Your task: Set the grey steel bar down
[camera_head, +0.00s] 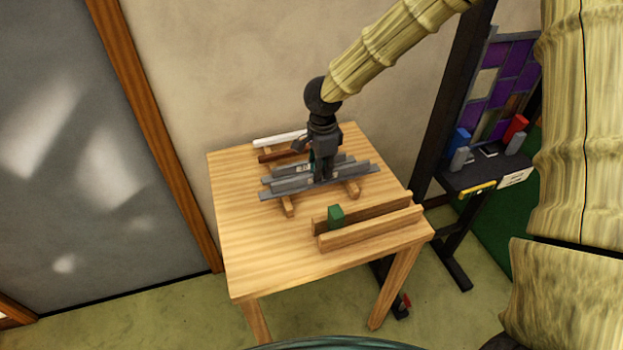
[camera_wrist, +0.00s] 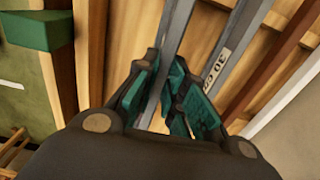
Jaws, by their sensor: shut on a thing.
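The grey steel bar (camera_head: 281,193) is the front one of several grey bars on the table in the head view. My gripper (camera_head: 321,178) points down over it and grips it near its middle. In the wrist view the bar (camera_wrist: 174,40) runs between the teal finger pads of my gripper (camera_wrist: 168,88), which are shut on it. The bar lies across the line of two wooden bearers (camera_head: 288,206); I cannot tell whether it touches them. Another grey bar (camera_wrist: 228,45) with a "30 cm" label lies beside it.
A white bar (camera_head: 279,139) and a brown bar (camera_head: 272,157) lie behind the grey bars. A wooden channel (camera_head: 372,232) with a green block (camera_head: 336,216) stands in front. The wooden table (camera_head: 245,245) is bare at its left and front. A dark stand (camera_head: 470,178) is at right.

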